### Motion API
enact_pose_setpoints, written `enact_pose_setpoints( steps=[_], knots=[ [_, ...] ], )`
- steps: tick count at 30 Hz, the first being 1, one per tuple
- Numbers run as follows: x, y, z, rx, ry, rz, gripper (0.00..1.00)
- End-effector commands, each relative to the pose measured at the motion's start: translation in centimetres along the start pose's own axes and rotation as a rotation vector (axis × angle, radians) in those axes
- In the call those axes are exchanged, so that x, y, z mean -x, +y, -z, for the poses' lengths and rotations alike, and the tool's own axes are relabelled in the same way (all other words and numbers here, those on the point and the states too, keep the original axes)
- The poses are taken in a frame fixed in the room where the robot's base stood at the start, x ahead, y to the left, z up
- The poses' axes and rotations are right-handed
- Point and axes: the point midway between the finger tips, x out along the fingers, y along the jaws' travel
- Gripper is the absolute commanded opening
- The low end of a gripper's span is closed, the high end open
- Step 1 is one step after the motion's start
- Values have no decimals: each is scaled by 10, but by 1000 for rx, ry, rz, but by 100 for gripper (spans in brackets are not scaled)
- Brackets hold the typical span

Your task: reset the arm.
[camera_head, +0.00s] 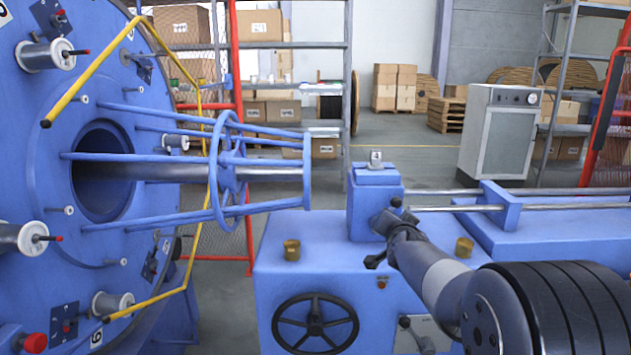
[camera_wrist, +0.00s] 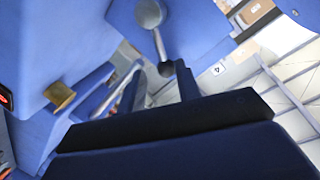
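My arm (camera_head: 440,278) reaches in from the lower right in the head view. My gripper (camera_head: 385,250) is dark and sits close in front of the blue block (camera_head: 362,208) on the machine bench. In the wrist view, one dark finger of my gripper (camera_wrist: 186,82) points up beside a lever (camera_wrist: 158,42) with a grey round hub and a dark knob. The finger looks close to the knob; I cannot tell whether they touch. The second finger is not clear, so the opening cannot be judged. I see nothing held.
A blue bench (camera_head: 315,248) carries a black handwheel (camera_head: 315,322) and brass cups (camera_head: 292,250) (camera_head: 464,247). Two steel rods (camera_head: 440,208) run right from the block. A large blue disc (camera_head: 40,130) with bobbins and yellow bars fills the left. A grey cabinet (camera_head: 497,135) stands behind.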

Motion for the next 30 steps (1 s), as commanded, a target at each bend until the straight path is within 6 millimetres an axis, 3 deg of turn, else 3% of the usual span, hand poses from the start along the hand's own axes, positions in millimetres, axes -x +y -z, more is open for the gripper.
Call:
enact_pose_setpoints(
  steps=[15,30],
  knots=[
    [-78,-1,2,1,1,1,32],
    [-73,-7,2,184,38,-19,32]
  ],
)
